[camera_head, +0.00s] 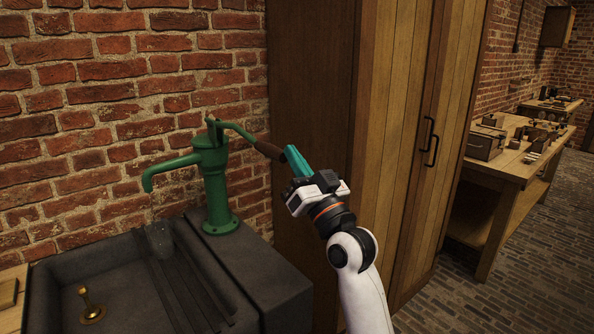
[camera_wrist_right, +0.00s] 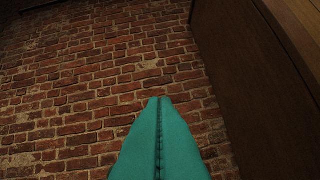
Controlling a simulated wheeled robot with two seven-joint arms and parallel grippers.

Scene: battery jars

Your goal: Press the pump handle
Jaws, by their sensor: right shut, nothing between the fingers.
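A green hand pump (camera_head: 212,170) stands upright on the dark sink's right ledge, its spout pointing left over the basin. Its handle (camera_head: 236,130) slopes from the pump top down to the right and ends in a brown grip (camera_head: 268,150). My right gripper (camera_head: 292,156) has teal fingers, shut and empty, at the outer end of the brown grip. I cannot tell whether they touch it. In the right wrist view the closed teal fingers (camera_wrist_right: 159,140) point at the brick wall, and the handle does not show. My left gripper is not in view.
The dark stone sink (camera_head: 272,265) lies below the pump, with a brass fitting (camera_head: 91,304) in its basin. A tall wooden cabinet (camera_head: 385,120) stands close behind my right arm. A workbench (camera_head: 510,165) with several small items is at the far right.

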